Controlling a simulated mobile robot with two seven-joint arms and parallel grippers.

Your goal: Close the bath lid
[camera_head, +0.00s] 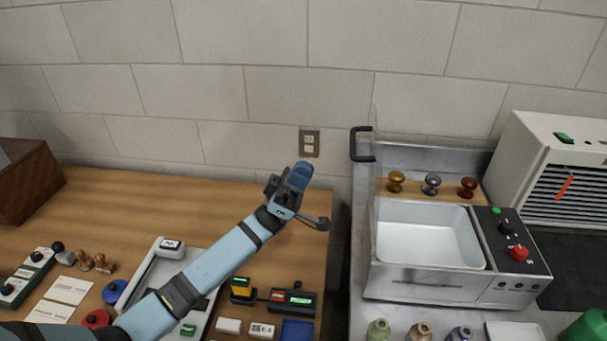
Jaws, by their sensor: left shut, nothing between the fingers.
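The bath (430,284) is a metal-fronted unit with a white basin, on the grey counter at the right. Its clear lid (374,190) stands upright along the basin's left side, seen nearly edge-on, so the basin is open from above. The lid's black handle (361,145) sticks out to the left near the top. My left gripper (319,222) is shut and empty, in front of the wall to the left of the lid, apart from it and lower than the handle in the picture. My right gripper is out of view.
A control panel (511,240) with a red knob is on the bath's right. Knobs in gold, silver and copper colours (432,184) stand behind the basin. A white vented unit (550,165) is at the right.

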